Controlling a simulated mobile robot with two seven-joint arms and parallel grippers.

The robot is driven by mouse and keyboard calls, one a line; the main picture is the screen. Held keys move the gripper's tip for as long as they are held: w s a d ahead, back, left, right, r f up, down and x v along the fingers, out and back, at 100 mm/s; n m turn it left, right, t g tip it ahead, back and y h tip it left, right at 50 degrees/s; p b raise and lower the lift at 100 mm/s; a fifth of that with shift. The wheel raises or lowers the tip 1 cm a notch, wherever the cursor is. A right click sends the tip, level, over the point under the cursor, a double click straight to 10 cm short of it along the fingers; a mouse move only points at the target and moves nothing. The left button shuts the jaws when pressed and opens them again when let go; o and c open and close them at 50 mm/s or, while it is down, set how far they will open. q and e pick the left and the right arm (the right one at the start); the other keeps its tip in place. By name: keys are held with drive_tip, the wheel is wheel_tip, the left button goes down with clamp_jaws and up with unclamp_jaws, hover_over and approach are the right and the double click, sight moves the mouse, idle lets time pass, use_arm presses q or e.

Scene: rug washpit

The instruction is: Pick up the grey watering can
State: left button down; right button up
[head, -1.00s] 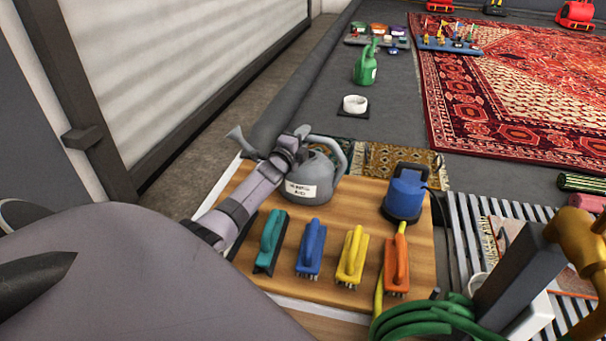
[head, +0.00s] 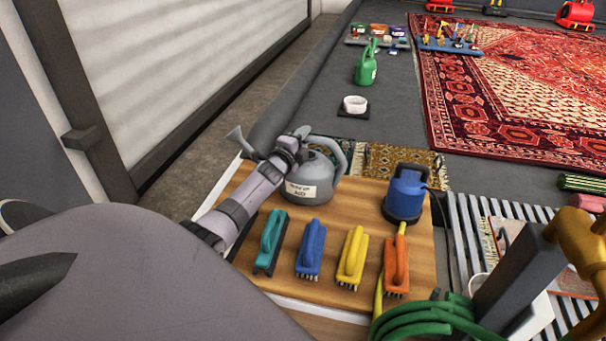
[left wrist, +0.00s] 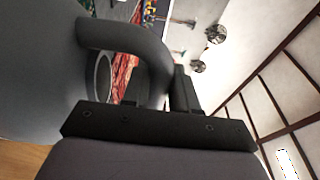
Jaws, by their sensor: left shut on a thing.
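The grey watering can (head: 312,183) is at the back left of the wooden board, upright, with a white label on its front and its spout to the left. My left gripper (head: 300,137) is at the top of the can, shut on its handle. In the left wrist view the can's curved handle (left wrist: 130,38) runs into the jaws, and the grey body (left wrist: 35,70) fills the left side. The fingertips are mostly hidden. I cannot clearly tell whether the can's base touches the board. My right gripper is not in view.
The wooden board (head: 345,230) also holds a teal brush (head: 271,240), blue brush (head: 310,248), yellow brush (head: 352,257), orange brush (head: 396,265) and blue pump (head: 405,195). A green hose (head: 425,322) lies in front. A green watering can (head: 367,65) stands farther back on grey floor.

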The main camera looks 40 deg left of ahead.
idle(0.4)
use_arm(q)
drive_tip(key=shift+w+r, duration=0.1)
drive_tip(key=shift+r, duration=0.2)
drive_tip(key=shift+r, duration=0.1)
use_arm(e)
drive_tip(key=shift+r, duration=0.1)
use_arm(q)
drive_tip(key=shift+r, duration=0.2)
wheel_tip(320, 180, up, 6)
drive_tip(key=p, duration=0.4)
drive_tip(key=shift+f, duration=0.1)
wheel_tip(320, 180, up, 14)
drive_tip(key=p, duration=0.6)
drive_tip(key=shift+f, duration=0.25)
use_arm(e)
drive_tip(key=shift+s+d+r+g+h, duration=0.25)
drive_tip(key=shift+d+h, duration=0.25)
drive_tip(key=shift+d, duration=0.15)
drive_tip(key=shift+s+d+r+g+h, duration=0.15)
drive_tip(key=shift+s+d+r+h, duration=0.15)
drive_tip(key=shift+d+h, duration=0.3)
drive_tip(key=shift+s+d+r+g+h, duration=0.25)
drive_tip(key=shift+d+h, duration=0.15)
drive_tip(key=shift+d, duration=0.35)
